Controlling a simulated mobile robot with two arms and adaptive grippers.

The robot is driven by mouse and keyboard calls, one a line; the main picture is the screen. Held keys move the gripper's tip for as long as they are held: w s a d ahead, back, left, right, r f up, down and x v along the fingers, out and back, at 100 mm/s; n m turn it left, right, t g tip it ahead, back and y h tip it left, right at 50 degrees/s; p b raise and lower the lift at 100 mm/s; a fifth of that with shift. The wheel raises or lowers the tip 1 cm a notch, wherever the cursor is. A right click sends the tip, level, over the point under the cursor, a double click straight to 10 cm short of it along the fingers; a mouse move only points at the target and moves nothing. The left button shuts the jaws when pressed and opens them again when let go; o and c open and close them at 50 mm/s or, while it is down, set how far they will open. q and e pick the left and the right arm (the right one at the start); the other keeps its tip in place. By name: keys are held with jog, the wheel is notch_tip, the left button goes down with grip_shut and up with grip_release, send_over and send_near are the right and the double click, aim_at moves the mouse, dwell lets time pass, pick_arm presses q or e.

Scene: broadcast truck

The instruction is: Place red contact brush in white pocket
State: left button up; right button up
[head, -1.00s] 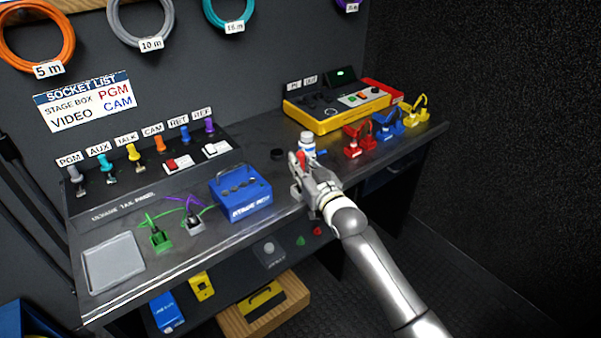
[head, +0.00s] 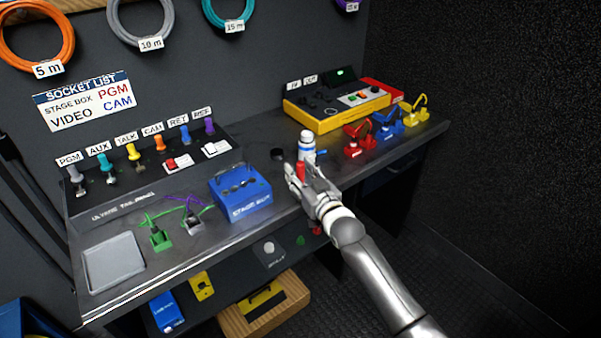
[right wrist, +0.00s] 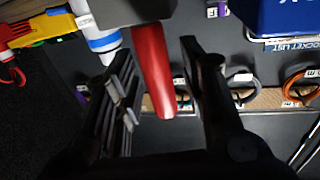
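The red contact brush (head: 301,168) stands near the desk's front edge, just in front of a white and blue bottle (head: 307,143). In the right wrist view its red handle (right wrist: 152,72) reaches up between my fingers. My right gripper (head: 303,178) is open around the brush, with a gap showing on each side of the handle in the right wrist view (right wrist: 165,95). The brush's lower end is hard to make out. A round white piece (head: 268,248) shows on the dark panel under the desk edge; I cannot tell whether it is the white pocket. My left gripper is not in view.
A blue stage box (head: 241,194) stands left of my right gripper. A small black disc (head: 277,154) lies behind. Red (head: 357,140), blue (head: 386,126) and yellow (head: 416,110) clamp-like items stand at the right. A grey tray (head: 113,262) lies at the left.

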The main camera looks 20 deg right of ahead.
jog(key=shift+s+r, duration=0.1)
jog(key=shift+r, duration=0.05)
jog(key=s+d, duration=0.2)
jog(key=s, duration=0.9)
jog(key=shift+s, duration=0.35)
jog(key=s+d+f+g+h, duration=0.1)
jog(key=s+f+g, duration=0.3)
jog(key=f, duration=0.8)
jog(key=s+f+g, duration=0.2)
jog(key=s+f, duration=0.3)
jog(key=f, duration=0.8)
jog(key=s+d+f+g+h, duration=0.15)
jog(key=s+f, duration=0.35)
jog(key=f, duration=0.7)
jog(key=s+f+g, duration=0.3)
jog(key=s+f, duration=0.3)
jog(key=s, duration=0.5)
jog(key=s+f+g, duration=0.3)
jog(key=s+f, duration=0.4)
jog(key=s, duration=0.5)
jog(key=s+f+g, duration=0.3)
jog(key=s+f, duration=0.3)
jog(key=s, duration=0.5)
jog(key=shift+s+a+f+n, duration=0.25)
jog(key=shift+s+a+n, duration=0.1)
jog(key=shift+a, duration=0.1)
